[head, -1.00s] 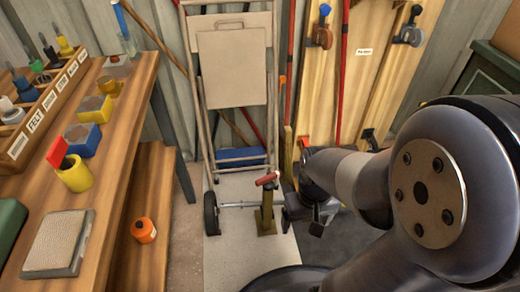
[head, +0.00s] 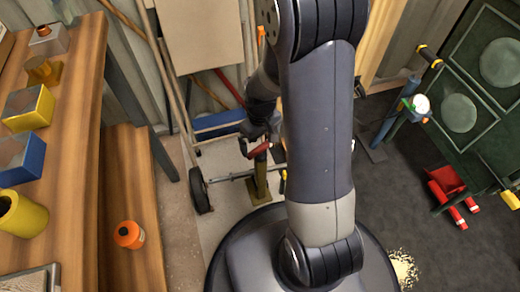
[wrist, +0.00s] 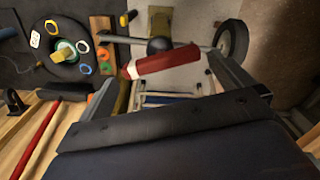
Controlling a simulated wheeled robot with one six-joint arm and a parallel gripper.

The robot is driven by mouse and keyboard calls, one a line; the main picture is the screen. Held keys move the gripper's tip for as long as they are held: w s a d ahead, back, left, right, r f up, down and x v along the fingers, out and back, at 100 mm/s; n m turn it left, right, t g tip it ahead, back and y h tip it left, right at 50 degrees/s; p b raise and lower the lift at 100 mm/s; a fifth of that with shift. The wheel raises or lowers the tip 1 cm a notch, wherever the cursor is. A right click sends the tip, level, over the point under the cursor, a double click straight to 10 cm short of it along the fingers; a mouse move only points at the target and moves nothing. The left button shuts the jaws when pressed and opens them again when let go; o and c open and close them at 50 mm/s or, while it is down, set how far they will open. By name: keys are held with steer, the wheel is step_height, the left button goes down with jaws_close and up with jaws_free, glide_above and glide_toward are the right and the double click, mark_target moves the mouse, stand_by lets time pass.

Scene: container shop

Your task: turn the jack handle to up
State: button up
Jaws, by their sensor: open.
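The jack handle (head: 259,149) is a short red grip on top of the olive jack post (head: 260,182). It lies roughly level, its right end slightly higher in the head view. In the wrist view the jack handle (wrist: 162,62) crosses the space between the fingertips, a little slanted. My gripper (head: 256,139) is right at the handle and open. Its two fingers (wrist: 165,66) spread either side in the wrist view. I cannot tell whether they touch the handle. My arm hides part of the area right of the post.
A wooden bench (head: 80,95) with yellow and blue containers is on the left. A dark green cabinet (head: 475,85) stands right.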

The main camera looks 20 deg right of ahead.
mark_target(260, 147)
step_height(260, 147, down, 4)
steer(key=shift+f+b, duration=0.2)
steer(key=shift+b, duration=0.55)
steer(key=shift+c, duration=0.2)
steer(key=c, duration=0.6)
steer(key=shift+r+m+p, duration=0.15)
steer(key=shift+m+p, duration=0.45)
steer(key=shift+m, duration=0.4)
steer(key=shift+m+p, duration=0.3)
steer(key=shift+m, duration=0.9)
steer(key=o, duration=0.6)
